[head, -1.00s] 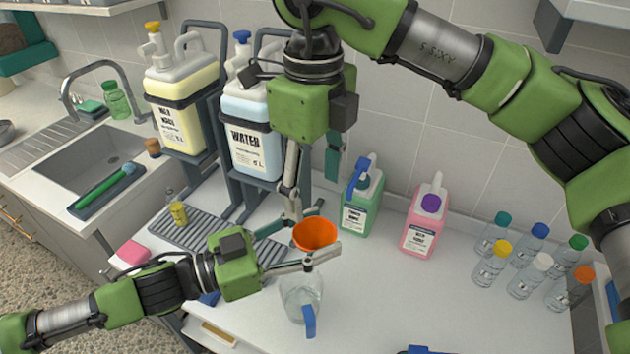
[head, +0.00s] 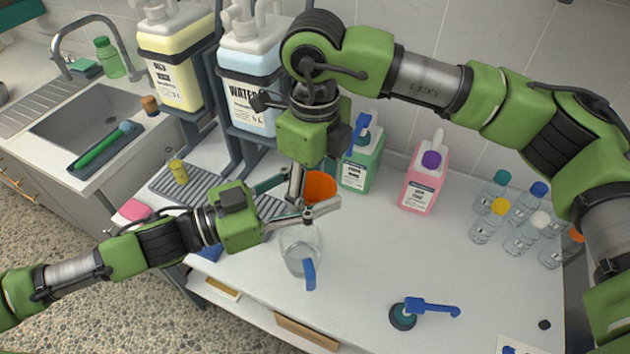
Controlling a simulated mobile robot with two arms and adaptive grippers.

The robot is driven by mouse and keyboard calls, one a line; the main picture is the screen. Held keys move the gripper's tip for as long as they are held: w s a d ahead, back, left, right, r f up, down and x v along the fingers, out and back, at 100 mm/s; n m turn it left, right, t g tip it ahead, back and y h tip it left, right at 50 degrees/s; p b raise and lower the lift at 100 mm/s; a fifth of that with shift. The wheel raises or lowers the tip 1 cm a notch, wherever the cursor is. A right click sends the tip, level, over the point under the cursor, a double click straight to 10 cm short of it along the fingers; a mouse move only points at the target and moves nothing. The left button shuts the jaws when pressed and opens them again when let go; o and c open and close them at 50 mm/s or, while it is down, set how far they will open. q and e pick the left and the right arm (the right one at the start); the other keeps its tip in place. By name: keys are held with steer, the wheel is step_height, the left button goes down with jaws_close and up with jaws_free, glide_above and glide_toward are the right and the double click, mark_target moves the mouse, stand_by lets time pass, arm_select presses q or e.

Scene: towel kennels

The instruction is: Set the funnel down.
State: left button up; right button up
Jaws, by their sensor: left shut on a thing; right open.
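The orange funnel (head: 320,187) is held in the fingers of my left gripper (head: 297,200), above the counter. My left gripper is shut on it, coming in from the left. A clear jug (head: 298,250) with a blue handle stands on the counter just below the funnel in the picture. My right gripper (head: 312,180) hangs from above, open, with its fingers at the funnel and partly hiding it. I cannot tell whether the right fingers touch the funnel. The funnel's spout is hidden.
Green (head: 362,165) and pink (head: 425,178) jugs stand behind to the right. Several small capped bottles (head: 488,222) stand at the right. A blue-handled tool (head: 405,312) lies on the front counter. A ribbed drain mat (head: 195,180) is at left. The counter's middle right is clear.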

steer(key=c, duration=0.9)
arm_select(q)
steer(key=o, duration=1)
arm_select(e)
steer(key=shift+o, duration=0.2)
arm_select(q)
steer(key=shift+a, duration=0.1)
